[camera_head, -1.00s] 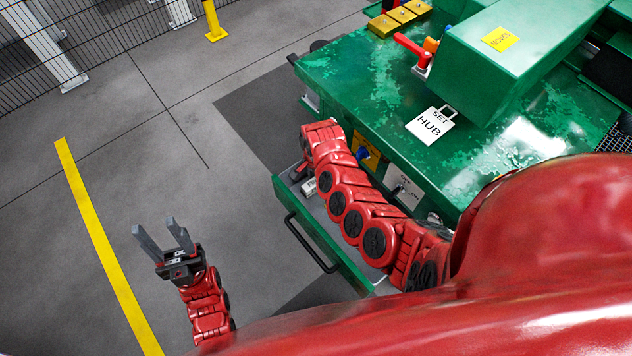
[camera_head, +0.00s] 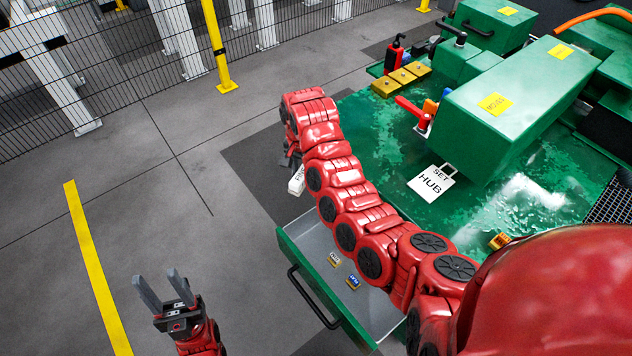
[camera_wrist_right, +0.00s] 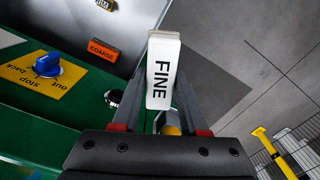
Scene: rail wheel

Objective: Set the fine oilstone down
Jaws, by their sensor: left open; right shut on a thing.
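The fine oilstone (camera_wrist_right: 161,75) is a white block marked FINE. In the right wrist view it stands between the two fingers of my right gripper (camera_wrist_right: 160,108), which is shut on it. In the head view the oilstone (camera_head: 297,181) hangs below my right gripper (camera_head: 292,162), beyond the far left end of the drawer and above the floor; the arm hides part of the gripper. My left gripper (camera_head: 163,292) is open and empty over the floor at the lower left.
The green machine's drawer (camera_head: 318,305) is open, with two small labelled pieces (camera_head: 334,259) inside. An orange COARSE piece (camera_wrist_right: 103,50) shows in the wrist view. A SET HUB tag (camera_head: 432,183) lies on the green top.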

